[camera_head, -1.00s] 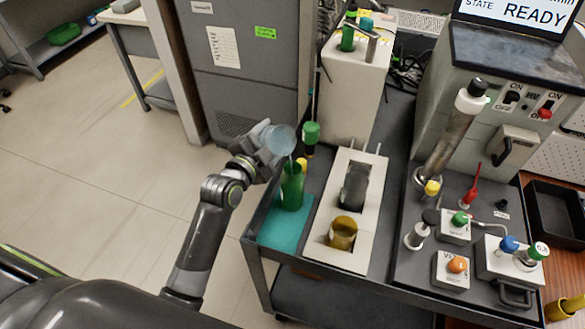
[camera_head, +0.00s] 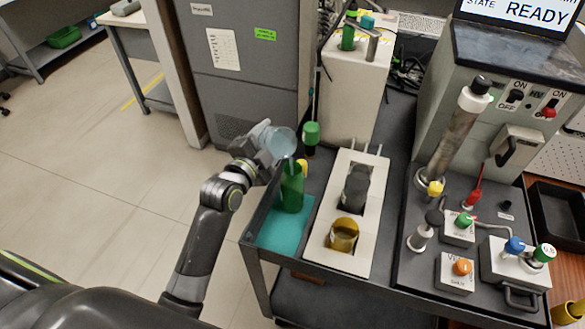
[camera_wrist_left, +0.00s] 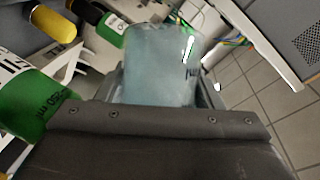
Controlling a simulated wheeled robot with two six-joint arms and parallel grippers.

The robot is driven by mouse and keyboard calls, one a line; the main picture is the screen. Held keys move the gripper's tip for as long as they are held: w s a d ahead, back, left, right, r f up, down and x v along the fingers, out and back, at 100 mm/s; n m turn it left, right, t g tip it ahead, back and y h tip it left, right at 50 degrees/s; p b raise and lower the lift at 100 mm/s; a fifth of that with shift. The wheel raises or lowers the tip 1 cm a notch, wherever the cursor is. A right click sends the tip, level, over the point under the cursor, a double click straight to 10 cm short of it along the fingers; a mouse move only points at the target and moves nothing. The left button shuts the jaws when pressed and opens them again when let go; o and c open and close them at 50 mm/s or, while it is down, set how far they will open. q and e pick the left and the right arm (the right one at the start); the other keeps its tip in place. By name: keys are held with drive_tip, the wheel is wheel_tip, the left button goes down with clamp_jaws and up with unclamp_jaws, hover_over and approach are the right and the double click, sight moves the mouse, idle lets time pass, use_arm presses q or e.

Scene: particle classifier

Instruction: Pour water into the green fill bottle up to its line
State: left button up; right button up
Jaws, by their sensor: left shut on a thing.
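My left gripper (camera_head: 262,146) is shut on a clear bluish water container (camera_head: 283,141), tilted above the green fill bottle (camera_head: 292,188). A thin pale stream seems to run from its lip to the bottle's mouth. The bottle stands upright on a teal mat (camera_head: 283,236) at the cart's left edge. In the left wrist view the container (camera_wrist_left: 160,62) fills the middle between the jaws, and the green bottle (camera_wrist_left: 25,103) with printed marks is at the left. The water level in the bottle cannot be told. My right gripper is not in view.
A white holder (camera_head: 313,239) with a grey bottle (camera_head: 355,190) and an amber jar (camera_head: 343,234) stands just right of the mat. A green-capped bottle (camera_head: 311,136) is behind the fill bottle. The instrument panel (camera_head: 415,274) takes up the cart's right side. Open floor lies left.

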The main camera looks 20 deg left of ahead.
use_arm(q)
drive_tip(key=shift+m+b, duration=0.3)
drive_tip(key=shift+b, duration=0.35)
drive_tip(key=shift+r+m+t+b, duration=0.5)
drive_tip(key=shift+m+b, duration=0.3)
drive_tip(key=shift+b, duration=0.05)
idle(1.6)
drive_tip(key=shift+s+d+r+m+b, duration=0.25)
drive_tip(key=shift+m+b, duration=0.25)
drive_tip(key=shift+b, duration=0.3)
idle(0.8)
